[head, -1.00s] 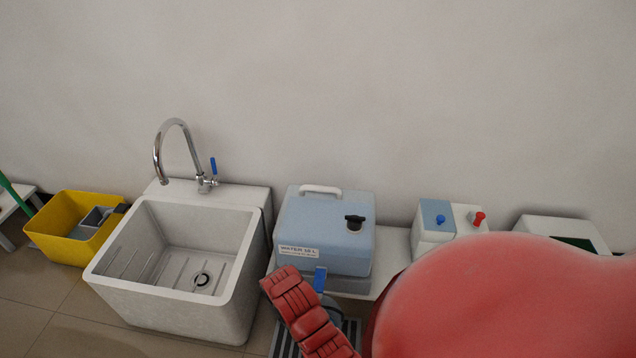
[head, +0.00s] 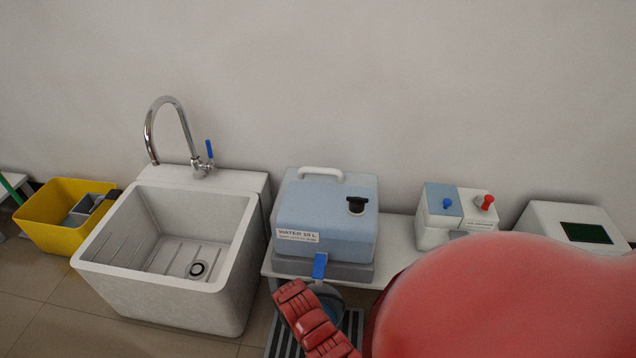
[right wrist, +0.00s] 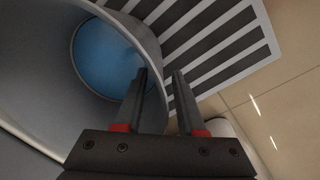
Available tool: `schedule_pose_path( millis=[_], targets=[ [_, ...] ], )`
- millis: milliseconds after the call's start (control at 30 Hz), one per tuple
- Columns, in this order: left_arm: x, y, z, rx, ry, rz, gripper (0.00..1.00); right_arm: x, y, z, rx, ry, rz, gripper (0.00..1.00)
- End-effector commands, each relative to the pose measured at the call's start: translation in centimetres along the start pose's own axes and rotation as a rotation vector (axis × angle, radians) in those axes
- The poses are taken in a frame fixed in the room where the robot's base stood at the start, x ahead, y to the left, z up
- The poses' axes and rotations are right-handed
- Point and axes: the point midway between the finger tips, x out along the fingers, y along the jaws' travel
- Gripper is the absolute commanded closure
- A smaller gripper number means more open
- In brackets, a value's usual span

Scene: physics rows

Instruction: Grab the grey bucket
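The grey bucket (head: 338,294) stands under the blue tap of the water container in the head view, with blue water in it. My red arm hides much of it there. In the right wrist view the bucket (right wrist: 48,85) fills the left side, with blue water (right wrist: 105,58) at its bottom. My right gripper (right wrist: 160,72) is open at the bucket's rim. One finger is over the inner side and the other is outside, with the wall between them. I cannot tell whether they touch it. My left gripper is not in view.
A water container (head: 325,215) stands on a white bench (head: 397,228) above the bucket. A stone sink (head: 170,310) is to its left, and a yellow bin (head: 50,237) is farther left. A striped mat (right wrist: 205,40) lies beside the bucket. Dispenser boxes (head: 440,235) are at the right.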

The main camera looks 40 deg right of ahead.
Motion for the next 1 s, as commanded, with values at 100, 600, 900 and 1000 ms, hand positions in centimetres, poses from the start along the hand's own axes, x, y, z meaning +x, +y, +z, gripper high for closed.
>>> schedule_pose_path(
  millis=[100, 600, 900, 1000],
  targets=[
    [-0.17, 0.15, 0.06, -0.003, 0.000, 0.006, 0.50, 0.50, 0.01, -0.15, 0.000, 0.004, 0.001, 0.61],
    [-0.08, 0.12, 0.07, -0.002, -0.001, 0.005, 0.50, 0.38, 0.03, -0.13, 0.000, 0.004, 0.001, 1.00],
    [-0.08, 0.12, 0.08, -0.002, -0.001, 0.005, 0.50, 0.40, 0.02, -0.11, 0.000, 0.003, 0.000, 1.00],
    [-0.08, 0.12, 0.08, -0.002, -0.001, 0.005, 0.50, 0.40, 0.00, -0.11, 0.000, 0.003, 0.000, 1.00]
  ],
)
